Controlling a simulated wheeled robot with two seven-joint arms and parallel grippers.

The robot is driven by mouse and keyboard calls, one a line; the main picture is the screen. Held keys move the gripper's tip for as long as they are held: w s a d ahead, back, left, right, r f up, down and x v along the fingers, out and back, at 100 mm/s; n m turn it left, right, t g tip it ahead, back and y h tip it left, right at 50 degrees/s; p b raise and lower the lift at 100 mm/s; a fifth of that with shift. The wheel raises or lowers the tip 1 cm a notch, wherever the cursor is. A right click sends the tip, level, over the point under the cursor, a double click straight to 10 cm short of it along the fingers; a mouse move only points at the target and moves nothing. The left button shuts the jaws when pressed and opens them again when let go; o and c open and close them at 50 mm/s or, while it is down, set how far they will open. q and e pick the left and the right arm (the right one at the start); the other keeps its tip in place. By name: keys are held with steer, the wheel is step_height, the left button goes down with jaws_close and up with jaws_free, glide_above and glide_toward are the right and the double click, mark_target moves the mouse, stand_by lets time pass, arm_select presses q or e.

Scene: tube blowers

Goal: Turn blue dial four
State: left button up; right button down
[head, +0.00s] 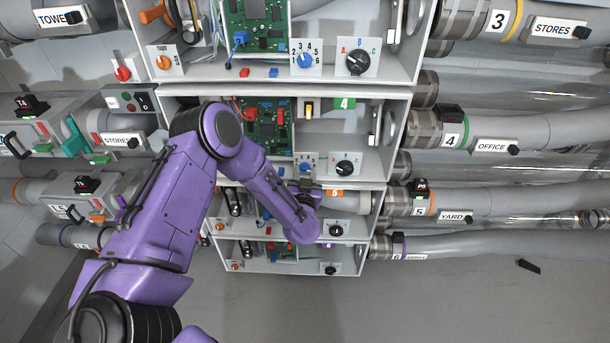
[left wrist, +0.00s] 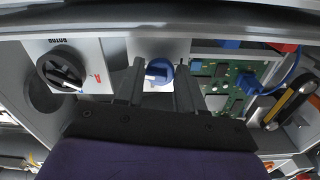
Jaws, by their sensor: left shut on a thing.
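Blue dial four (head: 306,168) sits on a white numbered plate in the box with the green 4 label (head: 344,103) in the head view. My left gripper (head: 306,183) comes from below, its dark fingers at the dial. In the left wrist view the blue dial (left wrist: 159,72) with a pale pointer lies between the two fingers of my left gripper (left wrist: 159,82), which is shut on it. The number the pointer faces cannot be read. My right gripper is not in view.
A black dial (head: 344,166) sits right of the blue one; it also shows in the left wrist view (left wrist: 62,70). A green circuit board (left wrist: 230,83) with a blue cable is close by. Boxes stand above and below. Grey tubes (head: 530,190) run off to the right.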

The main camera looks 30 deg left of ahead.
arm_select(q)
steer(key=n+b, duration=0.1)
steer(key=n, duration=0.3)
steer(key=shift+d+b, duration=0.1)
steer(key=shift+b, duration=0.3)
steer(key=n+b, duration=0.2)
steer(key=n, duration=0.2)
steer(key=shift+w+n, duration=0.1)
steer(key=shift+n, duration=0.2)
steer(key=n+b, duration=0.2)
steer(key=n, duration=0.2)
steer(key=shift+d, duration=0.1)
steer(key=shift+r+n+b, duration=0.25)
steer(key=shift+n+b, duration=0.3)
steer(key=shift+n, duration=0.95)
steer(key=o, duration=1)
steer(key=shift+o, duration=0.2)
